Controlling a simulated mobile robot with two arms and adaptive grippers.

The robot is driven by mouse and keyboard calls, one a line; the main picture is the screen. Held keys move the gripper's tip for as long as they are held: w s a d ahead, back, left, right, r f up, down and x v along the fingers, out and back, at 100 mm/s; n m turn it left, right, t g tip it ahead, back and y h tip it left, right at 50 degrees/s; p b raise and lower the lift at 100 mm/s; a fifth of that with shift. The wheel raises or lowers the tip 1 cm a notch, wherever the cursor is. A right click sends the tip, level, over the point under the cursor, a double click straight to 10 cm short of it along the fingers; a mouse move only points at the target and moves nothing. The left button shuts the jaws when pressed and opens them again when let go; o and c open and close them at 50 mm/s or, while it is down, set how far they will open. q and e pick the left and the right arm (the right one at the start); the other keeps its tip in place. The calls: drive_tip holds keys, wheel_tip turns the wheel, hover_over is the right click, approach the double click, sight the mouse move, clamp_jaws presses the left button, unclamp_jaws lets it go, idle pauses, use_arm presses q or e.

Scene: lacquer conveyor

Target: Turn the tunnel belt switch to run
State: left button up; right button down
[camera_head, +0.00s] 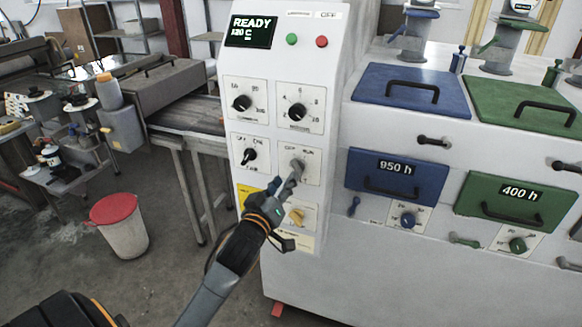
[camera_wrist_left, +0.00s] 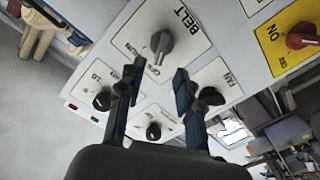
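The belt switch is a grey knob on a white plate marked OFF and RUN (camera_head: 313,170) in the head view. In the wrist view the knob (camera_wrist_left: 161,44) sits on the plate lettered BELT, with its narrow end seemingly toward the OFF mark. My left gripper (camera_head: 292,178) is in front of this plate and partly covers the knob in the head view. In the wrist view my left gripper (camera_wrist_left: 155,72) is open, its two fingers apart and empty, with the knob beyond the fingertips. Contact cannot be told. My right gripper is not in view.
Dials (camera_head: 241,103) and a selector (camera_head: 249,155) are beside and above on the white panel. A yellow knob (camera_head: 296,216) is just below. A blue drawer (camera_head: 397,176) and a green drawer (camera_head: 514,201) are to the right. A red-lidded bin (camera_head: 120,228) stands on the floor.

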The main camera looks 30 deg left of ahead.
sight(293, 169)
use_arm(q)
drive_tip(key=p+x, duration=0.1)
drive_tip(key=x, duration=0.4)
drive_tip(key=shift+w, duration=0.25)
clamp_jaws()
